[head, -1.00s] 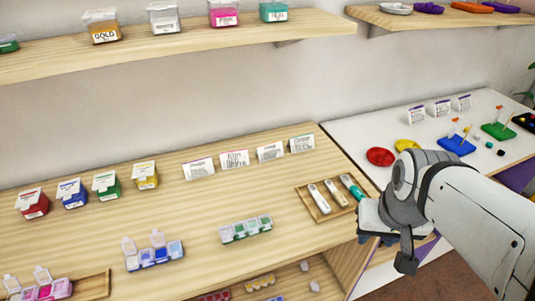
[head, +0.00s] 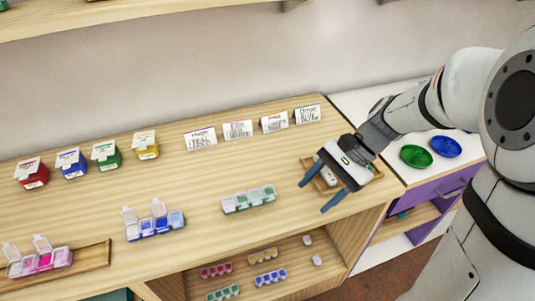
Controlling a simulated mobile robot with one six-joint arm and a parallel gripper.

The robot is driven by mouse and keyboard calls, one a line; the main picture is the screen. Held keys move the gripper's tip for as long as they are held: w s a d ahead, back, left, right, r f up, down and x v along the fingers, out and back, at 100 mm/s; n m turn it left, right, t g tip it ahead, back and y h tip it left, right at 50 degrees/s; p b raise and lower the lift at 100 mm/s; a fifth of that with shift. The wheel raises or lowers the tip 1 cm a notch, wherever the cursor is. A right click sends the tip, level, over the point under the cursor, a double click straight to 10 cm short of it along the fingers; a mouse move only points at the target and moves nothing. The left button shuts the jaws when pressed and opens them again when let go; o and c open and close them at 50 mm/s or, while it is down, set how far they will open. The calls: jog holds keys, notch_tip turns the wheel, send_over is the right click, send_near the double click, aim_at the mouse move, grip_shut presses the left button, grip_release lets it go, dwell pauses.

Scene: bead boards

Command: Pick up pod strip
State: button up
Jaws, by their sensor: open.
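Several pod strips are in view. A green-lidded pod strip (head: 248,199) lies shut on the wooden counter, just left of my gripper. A blue pod strip (head: 155,222) with some lids raised stands further left. A pink pod strip (head: 40,259), also with raised lids, sits on a wooden tray (head: 96,255) at the far left. Smaller pink (head: 216,270), yellow (head: 263,255), blue (head: 270,277) and green (head: 222,293) strips lie on the shelf below. My gripper (head: 313,197) is open and empty, its fingers pointing down-left, to the right of the green-lidded strip and apart from it.
A tool tray (head: 376,176) is partly hidden behind my gripper. Red (head: 31,174), blue (head: 71,164), green (head: 105,156) and yellow (head: 146,146) boxes stand at the back left. White label cards (head: 238,130) stand at the back. Green (head: 416,156) and blue (head: 446,147) dishes lie right.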

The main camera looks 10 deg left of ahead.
aim_at(267, 190)
jog(key=w+a+f+m+y, duration=0.1)
jog(key=w+a, duration=0.1)
jog(key=w+a+f+m+g+y, duration=0.1)
jog(key=m+y, duration=0.1)
jog(key=w+a+f+m+g+y+b, duration=0.1)
jog(key=w+a, duration=0.1)
jog(key=shift+w+a+f+y, duration=0.25)
jog(key=shift+w+a+y, duration=0.05)
jog(key=shift+a+f, duration=0.1)
jog(key=shift+a, duration=0.2)
jog(key=x, duration=0.4)
jog(key=r+x, duration=0.1)
jog(key=x, duration=0.1)
jog(key=shift+s+a+f, duration=0.15)
jog(key=shift+s+a, duration=0.05)
jog(key=shift+s, duration=0.35)
jog(key=shift+s+a+f, duration=0.1)
jog(key=shift+a+f, duration=0.05)
jog(key=shift+a, duration=0.15)
jog(key=c, duration=1)
